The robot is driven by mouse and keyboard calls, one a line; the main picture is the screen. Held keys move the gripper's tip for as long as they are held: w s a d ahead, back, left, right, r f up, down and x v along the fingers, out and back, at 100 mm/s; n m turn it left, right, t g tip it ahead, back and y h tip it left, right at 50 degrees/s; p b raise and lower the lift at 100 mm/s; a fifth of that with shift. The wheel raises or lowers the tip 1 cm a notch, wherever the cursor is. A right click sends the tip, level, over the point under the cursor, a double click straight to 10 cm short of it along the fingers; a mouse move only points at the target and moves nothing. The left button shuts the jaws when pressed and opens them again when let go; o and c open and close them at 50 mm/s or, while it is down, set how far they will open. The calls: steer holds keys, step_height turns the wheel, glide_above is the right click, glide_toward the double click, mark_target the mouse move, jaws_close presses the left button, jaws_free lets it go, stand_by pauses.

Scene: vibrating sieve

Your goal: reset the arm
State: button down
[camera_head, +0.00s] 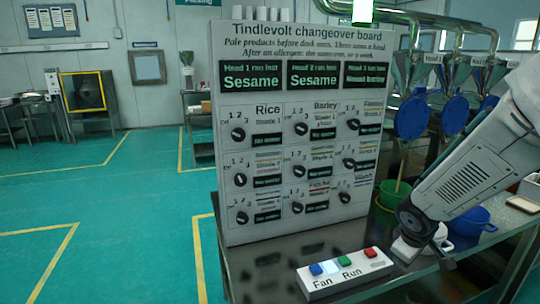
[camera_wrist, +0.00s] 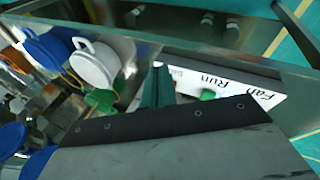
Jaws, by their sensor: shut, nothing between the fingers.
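My gripper (camera_head: 418,250) is at the lower right in the head view, at the end of my arm. It is low over the dark table (camera_head: 380,280), just behind and right of the white button box (camera_head: 345,275). The box has blue, green and red buttons and the words Fan and Run. The wrist view shows the box (camera_wrist: 228,85) partly hidden behind my gripper (camera_wrist: 160,85), whose dark finger parts look shut and empty. I cannot tell whether the gripper touches the box or the table.
A tall changeover board (camera_head: 300,130) with several knobs stands on the table, left of my arm. Hoppers with blue lids (camera_head: 412,118) stand behind. Open green floor lies left.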

steer(key=s+a+r+m+g+y, duration=0.1)
steer(key=s+a+r+m, duration=0.1)
steer(key=s+r, duration=0.3)
steer(key=s+a+r+m+y, duration=0.1)
steer(key=s+a+r, duration=0.3)
steer(key=s, duration=0.8)
steer(key=s+a+r+m+g+y, duration=0.1)
steer(key=s+a+r+m, duration=0.2)
steer(key=s+r, duration=0.4)
steer(key=shift+s+m+g, duration=0.3)
steer(key=shift+s, duration=0.95)
